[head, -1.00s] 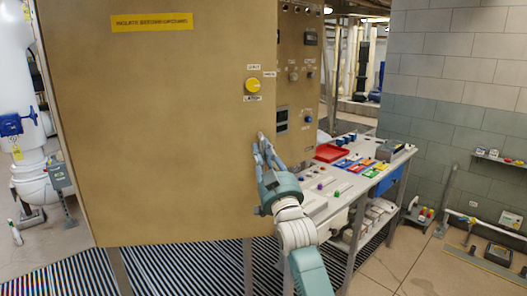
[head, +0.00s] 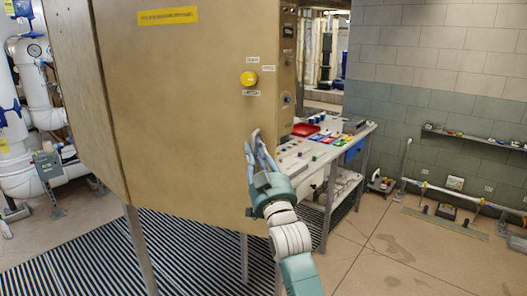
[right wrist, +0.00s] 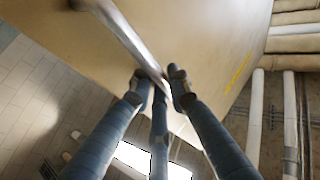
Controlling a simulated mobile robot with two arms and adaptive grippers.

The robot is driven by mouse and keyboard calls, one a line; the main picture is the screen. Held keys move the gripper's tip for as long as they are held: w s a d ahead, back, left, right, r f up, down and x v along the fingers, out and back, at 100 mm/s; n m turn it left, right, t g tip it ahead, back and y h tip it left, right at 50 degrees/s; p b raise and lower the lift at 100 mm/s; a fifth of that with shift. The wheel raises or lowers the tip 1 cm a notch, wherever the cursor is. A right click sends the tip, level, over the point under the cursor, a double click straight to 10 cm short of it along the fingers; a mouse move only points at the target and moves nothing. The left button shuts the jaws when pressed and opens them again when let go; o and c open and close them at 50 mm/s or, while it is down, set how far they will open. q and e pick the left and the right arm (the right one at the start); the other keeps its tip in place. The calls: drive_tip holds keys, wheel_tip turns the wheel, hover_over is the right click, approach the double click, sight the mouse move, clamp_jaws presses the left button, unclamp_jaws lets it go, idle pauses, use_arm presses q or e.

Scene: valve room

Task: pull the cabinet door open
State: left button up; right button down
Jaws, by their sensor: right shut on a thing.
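The tan cabinet door (head: 185,115) fills the left middle of the head view, with a yellow label (head: 168,16) and a yellow knob (head: 249,78). My right gripper (head: 253,142) is at the right part of this front, below the knob. In the right wrist view my right gripper (right wrist: 160,82) is shut on a metal bar handle (right wrist: 128,38), which runs up and left in front of the tan panel. I cannot tell whether the door stands ajar. My left gripper is not in view.
A workbench (head: 350,142) with a red tray (head: 305,129) and coloured parts stands behind right of the cabinet. White pipes (head: 40,95) stand at the left. Striped floor matting (head: 195,255) lies under the cabinet. The tiled floor at front right is clear.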

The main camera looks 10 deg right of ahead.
drive_tip(key=shift+s+a+r, duration=0.1)
drive_tip(key=shift+s+r, duration=0.15)
drive_tip(key=shift+r, duration=0.2)
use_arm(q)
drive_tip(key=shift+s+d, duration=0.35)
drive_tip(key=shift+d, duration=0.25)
use_arm(e)
drive_tip(key=c, duration=1.7)
unclamp_jaws()
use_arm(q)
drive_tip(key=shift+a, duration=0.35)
use_arm(e)
drive_tip(key=shift+o, duration=0.2)
